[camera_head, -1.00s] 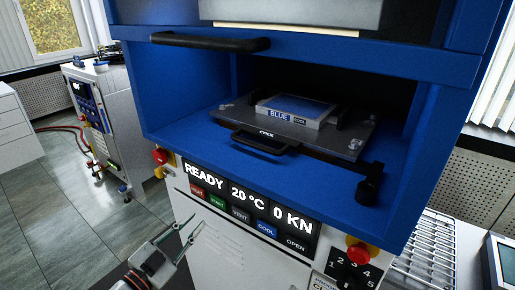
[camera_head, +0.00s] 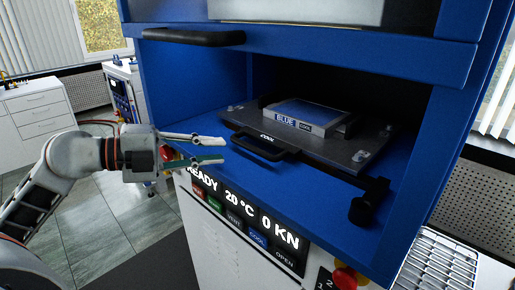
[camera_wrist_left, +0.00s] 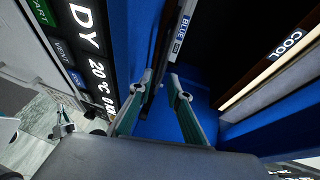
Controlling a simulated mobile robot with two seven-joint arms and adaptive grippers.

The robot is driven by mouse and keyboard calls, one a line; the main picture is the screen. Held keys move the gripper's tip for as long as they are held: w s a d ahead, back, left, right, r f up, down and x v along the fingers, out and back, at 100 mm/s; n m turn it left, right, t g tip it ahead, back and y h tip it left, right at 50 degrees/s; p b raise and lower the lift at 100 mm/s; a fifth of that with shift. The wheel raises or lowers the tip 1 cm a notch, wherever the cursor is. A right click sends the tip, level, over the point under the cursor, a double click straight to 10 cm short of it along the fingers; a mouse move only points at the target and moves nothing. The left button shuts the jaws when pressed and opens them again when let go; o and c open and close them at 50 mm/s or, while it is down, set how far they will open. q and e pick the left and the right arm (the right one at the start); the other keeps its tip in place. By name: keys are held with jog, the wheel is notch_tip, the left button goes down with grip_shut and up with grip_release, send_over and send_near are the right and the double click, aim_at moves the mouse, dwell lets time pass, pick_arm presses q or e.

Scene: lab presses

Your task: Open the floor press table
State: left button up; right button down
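The floor press (camera_head: 290,184) is a blue cabinet with an open bay. Inside lies a dark grey press table (camera_head: 310,146) with a black handle (camera_head: 262,146) at its front edge. A mold labelled BLUE (camera_head: 305,118) rests on the table. My left gripper (camera_head: 224,150) is open and empty at the left of the bay, its fingertips a little left of the handle and apart from it. In the left wrist view the two open fingers (camera_wrist_left: 161,80) point into the blue bay.
A display panel (camera_head: 245,220) with buttons sits below the bay. A red emergency knob (camera_head: 345,278) is at its lower right. A black handle bar (camera_head: 194,37) is on the upper cover. White drawers (camera_head: 38,105) and another machine (camera_head: 125,90) stand to the left.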

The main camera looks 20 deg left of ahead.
aim_at(250, 149)
pick_arm(q)
jog(key=shift+w+d, duration=0.3)
jog(key=shift+p+x, duration=0.95)
jog(key=shift+x, duration=2.4)
jog(key=shift+f, duration=0.1)
jog(key=shift+c, duration=0.4)
grip_shut()
